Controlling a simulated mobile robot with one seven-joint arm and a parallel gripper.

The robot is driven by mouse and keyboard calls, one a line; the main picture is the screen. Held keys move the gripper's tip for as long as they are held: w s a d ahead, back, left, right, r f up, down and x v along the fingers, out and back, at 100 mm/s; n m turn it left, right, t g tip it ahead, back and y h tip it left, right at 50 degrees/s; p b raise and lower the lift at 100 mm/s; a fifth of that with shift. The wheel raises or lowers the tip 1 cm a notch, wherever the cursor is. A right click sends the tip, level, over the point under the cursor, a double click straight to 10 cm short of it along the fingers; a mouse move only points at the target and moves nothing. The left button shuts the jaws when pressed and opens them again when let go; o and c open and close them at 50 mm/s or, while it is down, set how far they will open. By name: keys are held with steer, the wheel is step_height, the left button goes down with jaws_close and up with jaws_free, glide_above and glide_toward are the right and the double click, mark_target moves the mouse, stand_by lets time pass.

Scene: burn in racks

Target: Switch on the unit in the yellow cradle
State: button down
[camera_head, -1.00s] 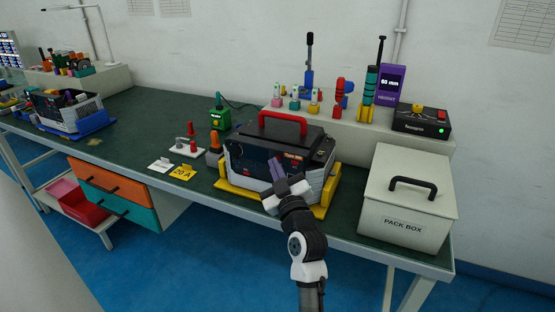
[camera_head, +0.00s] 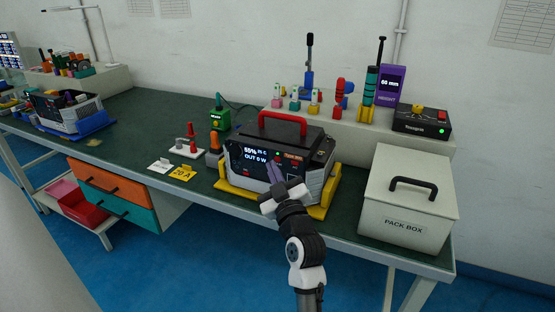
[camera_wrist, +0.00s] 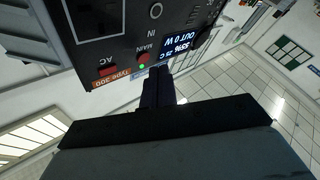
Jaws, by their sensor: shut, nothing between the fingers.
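The unit (camera_head: 246,176) is a dark and grey power box with a red carry handle. It sits in the yellow cradle (camera_head: 229,189) on the bench. Its display is lit and reads 55%, 25 C, OUT 0 W. In the wrist view the unit's front panel (camera_wrist: 118,38) shows the lit display (camera_wrist: 186,46), a green light by the MAIN label (camera_wrist: 142,57) and a red switch marked AC (camera_wrist: 101,70). My gripper (camera_head: 276,178) is shut and empty, just in front of the panel. In the wrist view its fingertips (camera_wrist: 157,75) are close to the MAIN control; contact cannot be told.
A white pack box (camera_head: 405,205) stands to the right. A yellow 20 A card (camera_head: 183,174) and an orange-topped post (camera_head: 214,142) are left of the cradle. A second unit (camera_head: 66,110) sits in a blue cradle at far left. Bench between is mostly clear.

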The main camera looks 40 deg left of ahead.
steer(key=shift+s+d, duration=0.2)
steer(key=shift+s, duration=0.75)
steer(key=shift+s+d, duration=0.25)
steer(key=shift+s, duration=0.7)
steer(key=shift+s+d, duration=0.2)
steer(key=shift+s, duration=0.75)
steer(key=s+d, duration=0.2)
steer(key=s, duration=0.5)
steer(key=shift+s, duration=0.35)
